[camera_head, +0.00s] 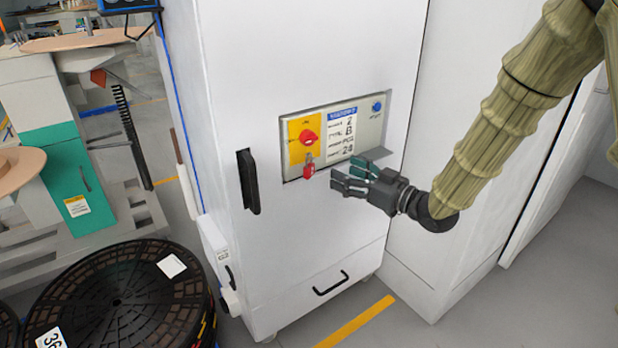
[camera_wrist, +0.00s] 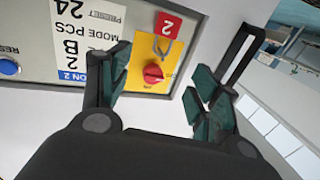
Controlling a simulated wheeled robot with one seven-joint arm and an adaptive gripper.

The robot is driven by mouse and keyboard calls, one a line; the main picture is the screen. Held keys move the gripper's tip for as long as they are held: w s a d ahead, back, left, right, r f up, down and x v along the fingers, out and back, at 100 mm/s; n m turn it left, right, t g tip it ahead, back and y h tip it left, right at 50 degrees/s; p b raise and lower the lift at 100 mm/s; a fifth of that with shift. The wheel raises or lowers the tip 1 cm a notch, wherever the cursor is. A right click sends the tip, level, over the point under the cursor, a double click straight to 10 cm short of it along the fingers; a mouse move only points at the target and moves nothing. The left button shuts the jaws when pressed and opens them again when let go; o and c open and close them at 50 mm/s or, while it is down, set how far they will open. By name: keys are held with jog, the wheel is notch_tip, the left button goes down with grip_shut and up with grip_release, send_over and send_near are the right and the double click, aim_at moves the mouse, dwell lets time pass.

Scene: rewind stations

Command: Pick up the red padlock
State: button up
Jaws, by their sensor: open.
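The red padlock (camera_head: 309,171) hangs by its metal shackle below the red rotary switch (camera_head: 308,137) on the yellow plate of the cabinet's control panel. My gripper (camera_head: 345,174) is to the right of the padlock, in front of the panel's lower edge, with its fingers apart and nothing between them. In the wrist view the picture is turned over: the padlock (camera_wrist: 168,25), marked 2, shows near the top, beyond the gap between my open fingers (camera_wrist: 160,72). The padlock looks clear of both fingers.
A black door handle (camera_head: 248,182) sticks out left of the panel. Black reels (camera_head: 120,300) stand on the floor at lower left.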

aim_at(304, 157)
jog(key=x, duration=0.6)
jog(key=b+x, duration=0.1)
jog(key=x, duration=0.3)
jog(key=shift+a+f, duration=0.2)
jog(key=shift+f, duration=0.15)
jog(key=shift+w+a+r, duration=0.1)
jog(key=shift+w+a, duration=0.05)
jog(key=c, duration=1.2)
